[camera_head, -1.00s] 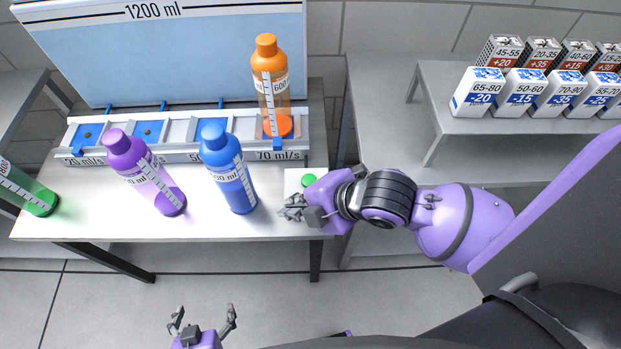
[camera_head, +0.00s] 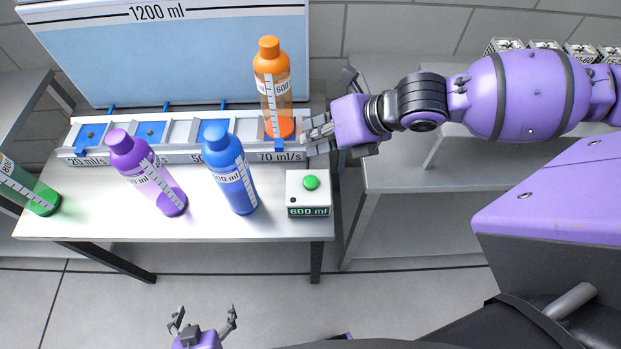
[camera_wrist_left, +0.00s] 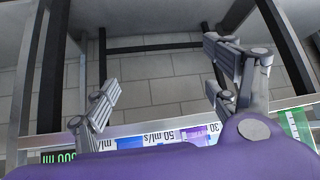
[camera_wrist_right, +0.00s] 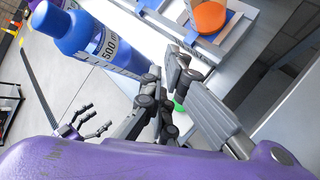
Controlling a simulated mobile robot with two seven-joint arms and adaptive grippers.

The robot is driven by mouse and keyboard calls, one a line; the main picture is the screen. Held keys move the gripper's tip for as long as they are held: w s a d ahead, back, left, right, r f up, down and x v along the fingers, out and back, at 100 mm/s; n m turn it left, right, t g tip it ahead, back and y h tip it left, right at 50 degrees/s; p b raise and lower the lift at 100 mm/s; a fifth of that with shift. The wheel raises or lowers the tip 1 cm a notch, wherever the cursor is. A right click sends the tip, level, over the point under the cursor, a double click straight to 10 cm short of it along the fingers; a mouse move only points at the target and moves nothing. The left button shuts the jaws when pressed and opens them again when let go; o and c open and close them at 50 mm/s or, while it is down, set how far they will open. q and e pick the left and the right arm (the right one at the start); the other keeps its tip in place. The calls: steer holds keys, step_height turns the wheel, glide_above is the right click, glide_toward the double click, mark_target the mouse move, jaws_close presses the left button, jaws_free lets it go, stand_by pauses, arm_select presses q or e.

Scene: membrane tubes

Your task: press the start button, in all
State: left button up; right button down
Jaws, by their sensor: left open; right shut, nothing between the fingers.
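The round green start button (camera_head: 311,183) sits on top of a white box (camera_head: 294,184) at the table's right front corner, with nothing on it. The box's display (camera_head: 309,211) reads 600 ml. My right gripper (camera_head: 318,132) is shut and empty, behind the button in the head view, near the 70 ml/s slot. In the right wrist view the green button (camera_wrist_right: 179,107) shows partly behind the fingers (camera_wrist_right: 168,75). My left gripper (camera_head: 202,322) is open and empty, in front of the table. Its spread fingers also show in the left wrist view (camera_wrist_left: 160,85).
An orange bottle (camera_head: 271,85) stands in the 70 ml/s slot, close to my right gripper. Blue (camera_head: 230,170), purple (camera_head: 147,173) and green (camera_head: 27,190) bottles stand on the table (camera_head: 100,222). A blue 1200 ml tank (camera_head: 180,60) is behind. A grey shelf (camera_head: 400,205) stands right.

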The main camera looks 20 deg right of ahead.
steer(key=b, duration=0.3)
glide_above(312, 176)
step_height(312, 176, down, 7)
steer(key=shift+w+f, duration=0.1)
steer(key=shift+w, duration=0.05)
arm_select(q)
steer(key=shift+s+a+f+y, duration=0.1)
steer(key=shift+s+a+f, duration=0.15)
steer(key=shift+f, duration=0.3)
steer(key=shift+s+a+f+y, duration=0.1)
steer(key=shift+s+a+f, duration=0.1)
steer(key=shift+f, duration=0.3)
steer(key=shift+s+a+f+y, duration=0.15)
steer(key=shift+a+f, duration=0.1)
steer(key=shift+f, duration=0.3)
arm_select(e)
steer(key=shift+w+f, duration=0.1)
steer(key=shift+f, duration=0.75)
arm_select(q)
steer(key=shift+d, duration=0.15)
steer(key=shift+s+f+b, duration=0.15)
steer(key=shift+f+b, duration=0.1)
steer(key=shift+b, duration=0.1)
arm_select(e)
steer(key=shift+f, duration=0.4)
